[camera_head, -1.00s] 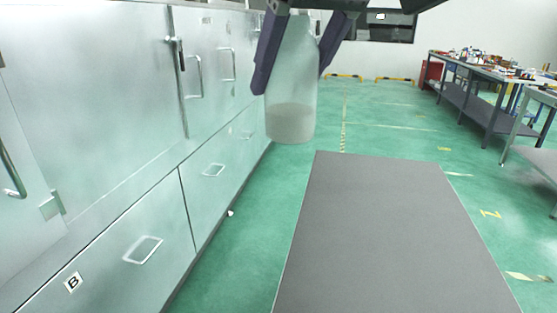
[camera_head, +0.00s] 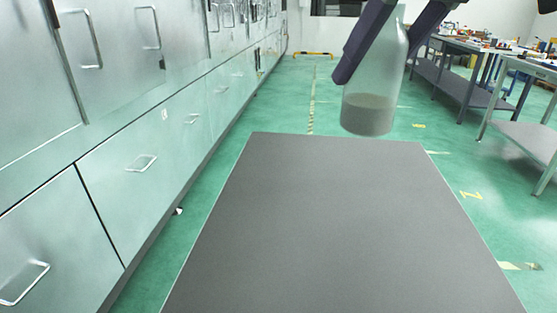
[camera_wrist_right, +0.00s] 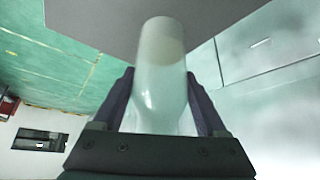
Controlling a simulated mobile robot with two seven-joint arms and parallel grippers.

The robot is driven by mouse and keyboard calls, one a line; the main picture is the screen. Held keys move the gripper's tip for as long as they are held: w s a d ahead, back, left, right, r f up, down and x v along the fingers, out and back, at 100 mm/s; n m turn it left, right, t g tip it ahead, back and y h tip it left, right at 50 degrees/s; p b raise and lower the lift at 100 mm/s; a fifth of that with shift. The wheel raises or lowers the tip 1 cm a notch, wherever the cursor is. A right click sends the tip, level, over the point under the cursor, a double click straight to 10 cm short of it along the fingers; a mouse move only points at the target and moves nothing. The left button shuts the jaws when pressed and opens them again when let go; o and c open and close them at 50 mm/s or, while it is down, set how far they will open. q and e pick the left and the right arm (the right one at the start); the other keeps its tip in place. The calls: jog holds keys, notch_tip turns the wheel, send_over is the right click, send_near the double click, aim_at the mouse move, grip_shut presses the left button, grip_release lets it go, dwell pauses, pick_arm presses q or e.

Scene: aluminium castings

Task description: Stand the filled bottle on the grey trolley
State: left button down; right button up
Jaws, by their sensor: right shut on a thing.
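The bottle (camera_head: 373,88) is pale and translucent, with greyish contents in its lower part. It hangs upright in the head view, beyond the far edge of the trolley top as pictured. My right gripper (camera_head: 378,50) is shut on it, one finger on each side. In the right wrist view the bottle (camera_wrist_right: 160,75) lies between the two fingers of the gripper (camera_wrist_right: 160,100), its base towards the grey surface. The grey trolley (camera_head: 320,225) has a flat, bare top that fills the lower middle of the head view. My left gripper is not in view.
Metal cabinets with handles (camera_head: 142,162) run along the left side. Workbenches (camera_head: 470,90) with several items on top stand at the right. The green floor (camera_head: 290,95) is open beyond the trolley and in strips on both sides.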

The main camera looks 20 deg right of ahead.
jog(key=shift+a+f+b, duration=0.15)
jog(key=shift+f+b, duration=5.6)
jog(key=shift+f, duration=3.05)
jog(key=shift+f, duration=0.15)
jog(key=o, duration=1.4)
